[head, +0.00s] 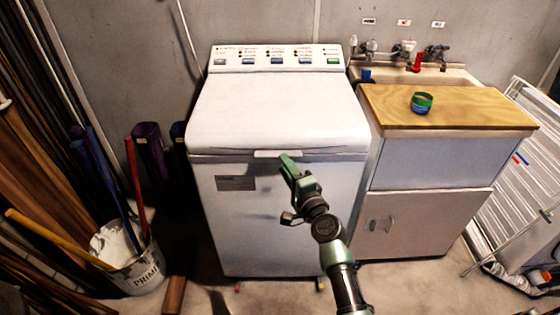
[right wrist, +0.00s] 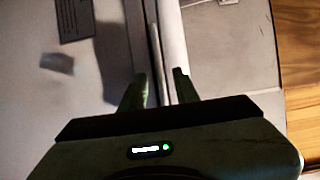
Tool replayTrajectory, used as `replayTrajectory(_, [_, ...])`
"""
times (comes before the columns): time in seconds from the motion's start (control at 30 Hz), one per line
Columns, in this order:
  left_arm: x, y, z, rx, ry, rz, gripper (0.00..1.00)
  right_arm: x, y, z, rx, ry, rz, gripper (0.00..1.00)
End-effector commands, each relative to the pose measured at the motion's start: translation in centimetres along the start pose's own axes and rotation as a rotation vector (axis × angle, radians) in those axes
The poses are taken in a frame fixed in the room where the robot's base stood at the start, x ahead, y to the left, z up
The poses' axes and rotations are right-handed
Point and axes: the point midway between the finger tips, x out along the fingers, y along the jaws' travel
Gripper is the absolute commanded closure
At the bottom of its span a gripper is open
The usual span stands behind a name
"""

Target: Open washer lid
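The white washer (head: 280,225) stands against the wall with its lid (head: 280,110) down and closed. A pale handle tab (head: 266,154) sits at the middle of the lid's front edge. My right gripper (head: 286,165) is in front of the washer, with its green fingers close to the right end of the tab. In the right wrist view its two fingers (right wrist: 160,88) are apart, with the lid's edge seam running between them in the picture. I cannot tell whether they touch the lid. My left gripper is not in view.
A sink cabinet with a wooden top (head: 460,107) stands to the right, with a green tin (head: 421,103) on it. A bucket (head: 128,265) with poles stands at the left. A white drying rack (head: 515,190) leans at the far right.

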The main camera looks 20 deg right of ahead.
Motion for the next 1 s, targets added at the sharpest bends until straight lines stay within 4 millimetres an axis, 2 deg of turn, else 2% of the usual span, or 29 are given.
replayTrajectory(0.03, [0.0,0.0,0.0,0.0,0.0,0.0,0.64,0.9,-0.1,0.0,0.0,0.0,-0.001,0.69])
replayTrajectory(0.2, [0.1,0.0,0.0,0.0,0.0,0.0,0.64,2.8,0.0,0.0,-0.001,0.001,0.0,0.69])
replayTrajectory(0.57, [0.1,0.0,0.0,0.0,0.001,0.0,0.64,3.4,0.1,0.0,-0.003,0.0,0.001,0.69])
replayTrajectory(0.67, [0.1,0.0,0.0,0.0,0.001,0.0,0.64,3.3,0.1,0.0,-0.003,0.0,0.002,0.97])
replayTrajectory(0.7, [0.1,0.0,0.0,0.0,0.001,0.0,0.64,3.3,0.1,0.0,-0.003,0.0,0.002,1.0])
replayTrajectory(1.0, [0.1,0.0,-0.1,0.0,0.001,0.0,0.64,3.3,0.1,0.0,-0.003,0.0,0.002,1.0])
